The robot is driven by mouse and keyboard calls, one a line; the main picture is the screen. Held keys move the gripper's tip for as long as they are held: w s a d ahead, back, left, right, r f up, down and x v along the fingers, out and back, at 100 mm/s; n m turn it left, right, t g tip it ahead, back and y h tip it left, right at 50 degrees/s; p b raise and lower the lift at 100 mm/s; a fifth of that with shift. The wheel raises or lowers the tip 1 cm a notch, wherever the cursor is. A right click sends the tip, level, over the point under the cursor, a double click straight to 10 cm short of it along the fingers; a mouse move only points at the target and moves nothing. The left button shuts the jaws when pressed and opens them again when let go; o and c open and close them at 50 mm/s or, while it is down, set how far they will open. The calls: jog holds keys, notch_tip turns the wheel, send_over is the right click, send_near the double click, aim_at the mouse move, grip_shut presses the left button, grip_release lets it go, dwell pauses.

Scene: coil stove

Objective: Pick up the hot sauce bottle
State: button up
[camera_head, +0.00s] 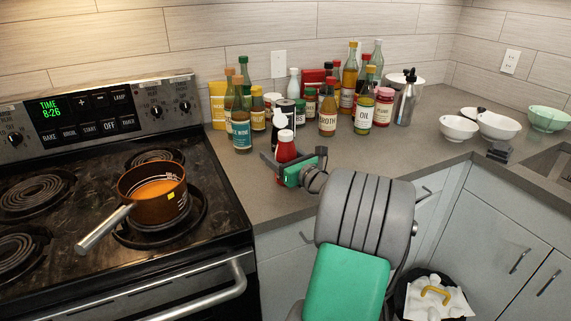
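A red bottle with a white cap (286,146), which looks like the hot sauce bottle, stands upright near the front of the bottle group on the counter. No label can be read on it. My gripper (286,161) is at this bottle, with a dark finger to its left and the green gripper body in front and to the right. The bottle's lower part is hidden behind my gripper. I cannot tell whether the fingers touch it or are apart from it.
Several bottles and jars crowd close behind, including a wine bottle (241,130), a broth bottle (327,122) and an oil bottle (364,112). An orange-brown pot (152,205) sits on the coil stove (60,245) at left. White bowls (498,126) stand at right. The counter front is clear.

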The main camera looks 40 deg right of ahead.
grip_shut()
dwell(0.5)
jog(key=shift+r, duration=0.1)
